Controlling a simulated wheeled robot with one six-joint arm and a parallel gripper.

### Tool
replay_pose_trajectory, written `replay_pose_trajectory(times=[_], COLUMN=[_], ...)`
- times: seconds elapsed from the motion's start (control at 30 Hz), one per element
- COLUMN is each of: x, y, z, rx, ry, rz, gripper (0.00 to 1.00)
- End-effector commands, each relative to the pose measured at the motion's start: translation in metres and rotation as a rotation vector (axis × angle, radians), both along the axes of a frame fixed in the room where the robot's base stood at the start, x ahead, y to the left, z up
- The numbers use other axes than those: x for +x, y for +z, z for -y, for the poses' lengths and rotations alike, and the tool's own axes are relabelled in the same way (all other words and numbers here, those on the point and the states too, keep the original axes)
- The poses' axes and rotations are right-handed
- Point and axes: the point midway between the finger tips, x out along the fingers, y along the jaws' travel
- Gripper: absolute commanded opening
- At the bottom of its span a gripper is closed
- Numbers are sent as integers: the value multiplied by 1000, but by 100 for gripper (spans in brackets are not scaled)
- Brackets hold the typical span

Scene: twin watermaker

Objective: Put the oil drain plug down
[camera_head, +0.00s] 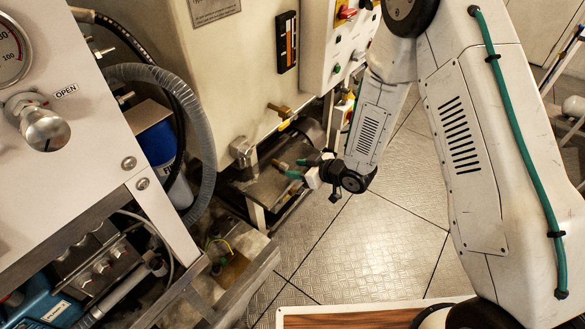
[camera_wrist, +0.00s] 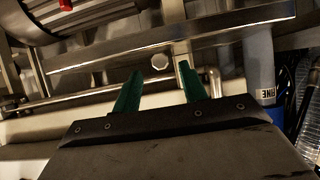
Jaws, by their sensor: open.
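My gripper (camera_head: 287,169) is open, its two green fingers reaching left over a metal tray (camera_head: 258,190) under the cream machine housing. In the wrist view my gripper (camera_wrist: 160,73) shows its fingers spread, with a clear gap between them. A small pale hexagonal head, which looks like the oil drain plug (camera_wrist: 160,62), shows in that gap near the fingertips. Neither finger visibly touches it. I cannot tell whether it lies loose or sits in a fitting. I cannot make the plug out in the head view.
A metal rail (camera_wrist: 100,62) crosses the wrist view around the fingertips. A grey ribbed hose (camera_head: 203,130) and blue canister (camera_head: 160,145) stand left. The tiled floor (camera_head: 370,245) is open below right.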

Motion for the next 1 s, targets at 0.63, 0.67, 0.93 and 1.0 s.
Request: replay_pose_trajectory(times=[0.63,0.67,0.93,1.0], x=[-52,-52,-38,-29], y=[46,46,65,82], z=[68,68,83,99], rx=[1,1,-83,-157], ry=[0,0,-52,-106], rz=[1,1,5,0], gripper=[43,43,43,43])
